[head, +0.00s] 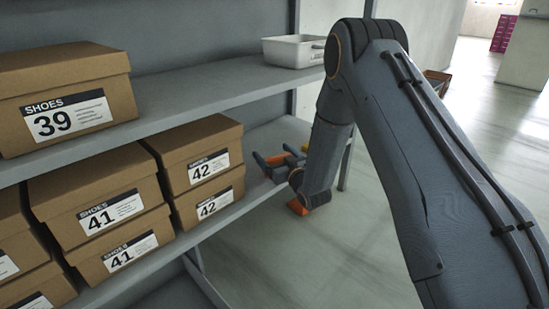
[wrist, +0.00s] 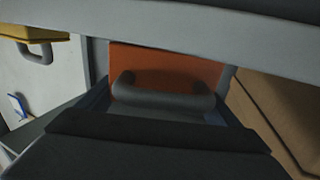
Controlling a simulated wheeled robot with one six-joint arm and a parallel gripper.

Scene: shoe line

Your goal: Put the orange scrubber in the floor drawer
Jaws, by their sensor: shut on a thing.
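The orange scrubber (wrist: 165,66) shows in the wrist view as an orange block with a dark grey bar handle. My gripper (wrist: 160,112) is at that handle and is shut on it. In the head view my gripper (head: 277,162) is at the right end of the lower shelf, beside the size 42 boxes, with orange showing between its fingers. I cannot tell whether the scrubber touches the shelf. An open brown container (head: 437,80) stands on the floor at the back, partly behind my arm; I cannot tell whether it is the floor drawer.
A yellow handled thing (wrist: 36,33) is close by at upper left in the wrist view. Shoe boxes (head: 209,179) fill the lower shelf to the left. The upper shelf (head: 220,88) overhangs and carries a white bin (head: 292,52).

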